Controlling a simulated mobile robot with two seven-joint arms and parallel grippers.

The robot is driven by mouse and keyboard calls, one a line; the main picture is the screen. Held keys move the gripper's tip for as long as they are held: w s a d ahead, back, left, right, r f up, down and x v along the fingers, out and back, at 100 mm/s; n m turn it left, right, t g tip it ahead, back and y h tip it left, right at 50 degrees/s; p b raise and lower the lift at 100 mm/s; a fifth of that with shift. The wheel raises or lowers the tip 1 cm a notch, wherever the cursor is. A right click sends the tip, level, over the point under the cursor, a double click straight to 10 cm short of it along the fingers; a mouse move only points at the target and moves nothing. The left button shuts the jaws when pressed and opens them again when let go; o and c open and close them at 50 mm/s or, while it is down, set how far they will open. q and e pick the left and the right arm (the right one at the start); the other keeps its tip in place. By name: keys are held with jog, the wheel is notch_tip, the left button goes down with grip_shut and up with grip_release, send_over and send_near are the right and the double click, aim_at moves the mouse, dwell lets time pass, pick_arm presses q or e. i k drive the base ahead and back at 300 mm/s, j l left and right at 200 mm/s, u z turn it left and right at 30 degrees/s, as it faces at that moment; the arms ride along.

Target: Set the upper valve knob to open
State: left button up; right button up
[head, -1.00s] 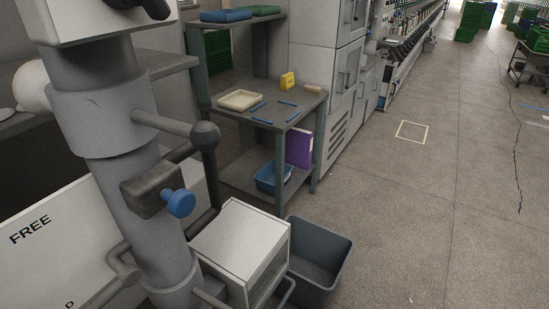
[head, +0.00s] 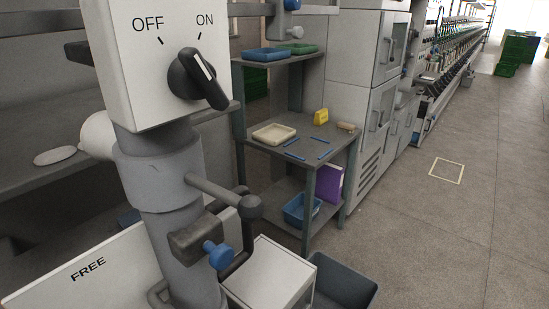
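A blue knob (head: 218,255) sits on a dark block at the side of the grey column (head: 170,195). Another blue piece (head: 291,4) is cut by the top edge, on a grey fitting (head: 285,23); I cannot tell its setting or whether it is the upper valve knob. A black rotary knob (head: 200,82) with a white mark is on the white box (head: 125,75) labelled OFF and ON. Its handle slants from upper left to lower right. Neither of my grippers is in view.
Behind the column is a grey shelf table (head: 325,150) with a cream tray (head: 273,134), a yellow item (head: 321,116) and blue sticks. A white box (head: 265,275) and dark bin (head: 345,285) stand in front. The floor (head: 460,230) at right is clear.

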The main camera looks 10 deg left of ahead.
aim_at(222, 255)
jog(key=j, duration=0.65)
jog(key=i+j, duration=0.1)
jog(key=j, duration=0.6)
jog(key=k+l+z, duration=0.1)
jog(key=z, duration=0.2)
jog(key=k+l+z, duration=0.1)
jog(key=z, duration=0.15)
jog(key=l, duration=0.1)
